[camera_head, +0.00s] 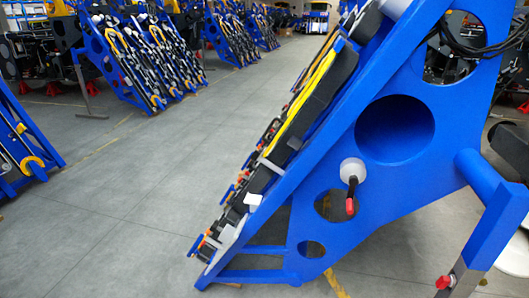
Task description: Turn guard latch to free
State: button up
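A white round knob with a short dark stem and a red tip (351,180) sits on the side of the large blue frame (270,225), with the red tip pointing down. It may be the guard latch, but I cannot tell for sure. It lies between a large round hole above and smaller holes below. My gripper is not in view, and nothing touches the red-tipped part.
The blue frame leans across the right half, carrying black and yellow parts (310,95) along its sloped face. A blue leg with a grey end (468,280) and a red knob (443,282) stands at lower right. Grey floor (130,210) is open on the left; similar racks (130,55) stand behind.

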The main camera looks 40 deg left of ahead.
aim_at(256, 154)
jog(key=j+u, duration=0.2)
jog(key=u, duration=0.3)
jog(key=j+u, duration=0.25)
jog(key=u, duration=0.25)
jog(key=j+u, duration=0.2)
jog(key=u, duration=0.25)
jog(key=i, duration=0.05)
